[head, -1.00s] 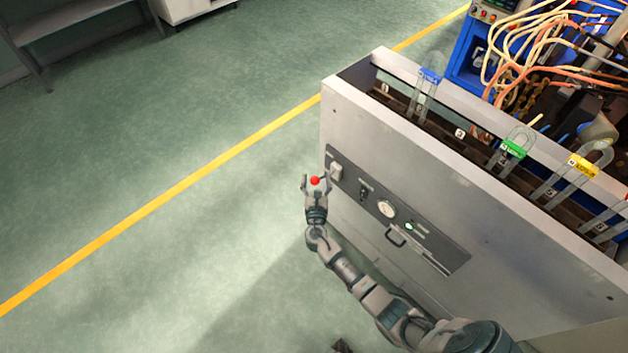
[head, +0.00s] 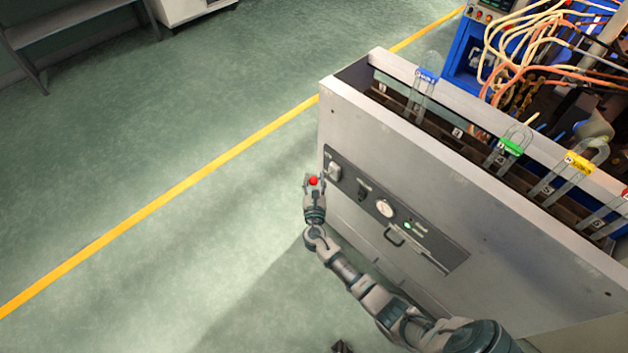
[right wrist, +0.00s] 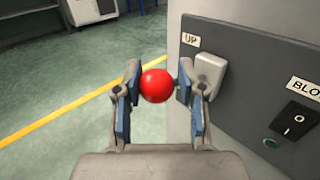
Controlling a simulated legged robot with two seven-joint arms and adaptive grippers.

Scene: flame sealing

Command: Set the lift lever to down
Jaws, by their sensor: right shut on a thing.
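The lift lever's red ball knob (head: 313,181) stands out from the left end of the dark control panel on the grey cabinet. It also shows in the right wrist view as a red ball (right wrist: 156,86). My right gripper (head: 313,183) is shut on the knob, with one finger on each side of it. The lever's pale base (right wrist: 208,74) is on the panel beside the right finger, next to an "UP" label (right wrist: 191,40). The lever's rod is mostly hidden by the finger.
The panel (head: 400,215) also carries a black switch (right wrist: 297,119), a round gauge (head: 385,208) and a handle (head: 394,237). Clear tubes with coloured clips stand in the cabinet's open top (head: 480,150). The floor left of the cabinet is clear.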

